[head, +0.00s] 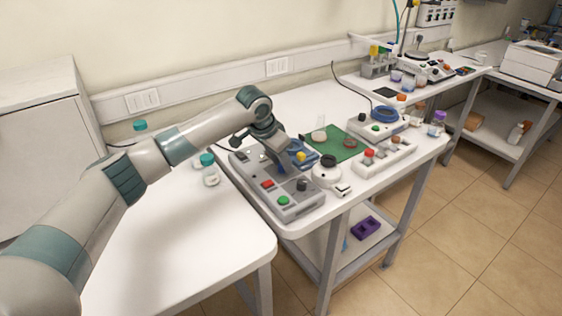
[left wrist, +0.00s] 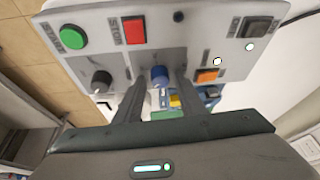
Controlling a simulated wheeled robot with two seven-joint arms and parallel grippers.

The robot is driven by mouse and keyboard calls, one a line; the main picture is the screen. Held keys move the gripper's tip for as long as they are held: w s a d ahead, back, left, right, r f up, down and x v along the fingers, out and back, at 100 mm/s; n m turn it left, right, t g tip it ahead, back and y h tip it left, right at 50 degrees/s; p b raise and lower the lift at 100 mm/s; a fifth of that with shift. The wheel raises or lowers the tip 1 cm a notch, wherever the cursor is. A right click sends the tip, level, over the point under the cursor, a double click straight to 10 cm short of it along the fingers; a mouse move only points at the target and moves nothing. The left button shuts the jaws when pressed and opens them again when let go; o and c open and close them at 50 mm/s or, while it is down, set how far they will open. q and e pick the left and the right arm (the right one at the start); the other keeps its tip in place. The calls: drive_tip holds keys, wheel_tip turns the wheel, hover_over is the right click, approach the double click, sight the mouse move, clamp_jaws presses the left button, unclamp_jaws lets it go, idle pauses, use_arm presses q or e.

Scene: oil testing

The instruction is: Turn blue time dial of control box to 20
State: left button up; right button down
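The control box (head: 252,177) is a light grey box near the left edge of the middle table. Its blue time dial (left wrist: 160,76) shows in the left wrist view, between two finger tips; in the head view I cannot make it out behind my gripper. My left gripper (head: 281,168) is over the box, pointing down at its panel. Its fingers stand apart on either side of the dial, with a narrow gap visible at each side. I cannot read the dial's setting. My right gripper is in neither view.
The box also carries a green button (left wrist: 72,38), a red switch (left wrist: 134,30), a black knob (left wrist: 101,81) and an orange switch (left wrist: 207,76). A white round device (head: 327,173) stands close right. A teal-capped bottle (head: 210,172) stands left of the box. A green mat (head: 345,148) lies behind.

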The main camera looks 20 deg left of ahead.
use_arm(q)
clamp_jaws()
